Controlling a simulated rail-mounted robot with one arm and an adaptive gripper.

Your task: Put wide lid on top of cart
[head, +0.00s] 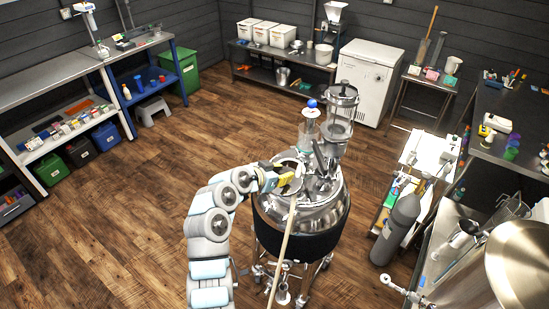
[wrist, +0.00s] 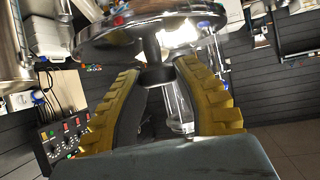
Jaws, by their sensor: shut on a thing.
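The wide lid (wrist: 110,38) is a shiny metal disc at the top of the wrist view, with a short stem and a dark knob. My gripper (wrist: 156,76) has its yellow ridged fingers on either side of the knob and is shut on it. In the head view my gripper (head: 288,183) is over the left part of the steel vessel's top. There the lid is hard to tell apart from the vessel's metal. What looks like the cart (head: 422,150), with a white top, stands to the right of the vessel.
The steel vessel (head: 318,216) carries a glass column (head: 341,112) and has a long wooden handle (head: 285,240) leaning across its front. A grey gas cylinder (head: 397,230) stands close to the cart. A white chest (head: 365,83) is behind.

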